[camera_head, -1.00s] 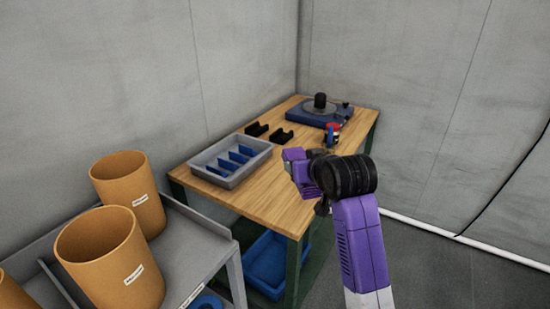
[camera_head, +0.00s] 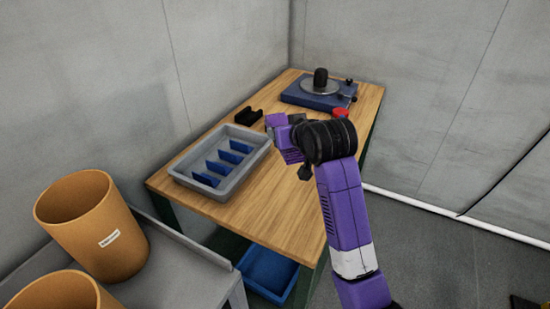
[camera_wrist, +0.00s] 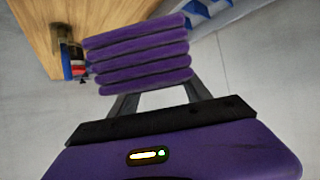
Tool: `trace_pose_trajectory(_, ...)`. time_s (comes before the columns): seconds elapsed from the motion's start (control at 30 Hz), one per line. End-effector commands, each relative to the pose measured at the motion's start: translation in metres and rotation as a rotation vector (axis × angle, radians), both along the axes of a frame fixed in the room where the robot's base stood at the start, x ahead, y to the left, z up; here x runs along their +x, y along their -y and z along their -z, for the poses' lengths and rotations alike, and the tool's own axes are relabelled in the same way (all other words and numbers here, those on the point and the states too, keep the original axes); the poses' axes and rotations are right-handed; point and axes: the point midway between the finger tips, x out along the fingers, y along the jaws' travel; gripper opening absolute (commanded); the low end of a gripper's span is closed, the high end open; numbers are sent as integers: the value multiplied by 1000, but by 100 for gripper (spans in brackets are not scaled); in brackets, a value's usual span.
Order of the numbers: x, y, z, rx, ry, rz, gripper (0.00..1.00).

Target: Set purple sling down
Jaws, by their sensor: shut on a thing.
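The purple sling (camera_wrist: 138,55) is a ribbed purple piece, held across the fingers of my gripper (camera_wrist: 157,92) in the wrist view. My gripper is shut on it. In the head view, a ribbed purple part (camera_head: 290,154) shows below my purple wrist, over the wooden table (camera_head: 236,208) and right of the grey tray. My black wrist joint hides part of this area, so the fingers and the gap below the sling cannot be made out there.
The grey tray (camera_head: 182,170) with blue dividers stands on the table's left side. A black holder (camera_head: 249,117) and a blue turntable-like device (camera_head: 300,96) sit farther back. A red-topped can (camera_head: 340,112) is partly behind my arm. Orange bins (camera_head: 92,225) stand front left. The front tabletop is bare.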

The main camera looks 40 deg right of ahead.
Motion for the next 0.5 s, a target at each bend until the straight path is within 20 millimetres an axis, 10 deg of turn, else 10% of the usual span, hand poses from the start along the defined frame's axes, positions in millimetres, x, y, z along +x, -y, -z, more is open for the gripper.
trace_pose_trajectory(0.5, -1, -1, 121, 1, -4, 0, 0)
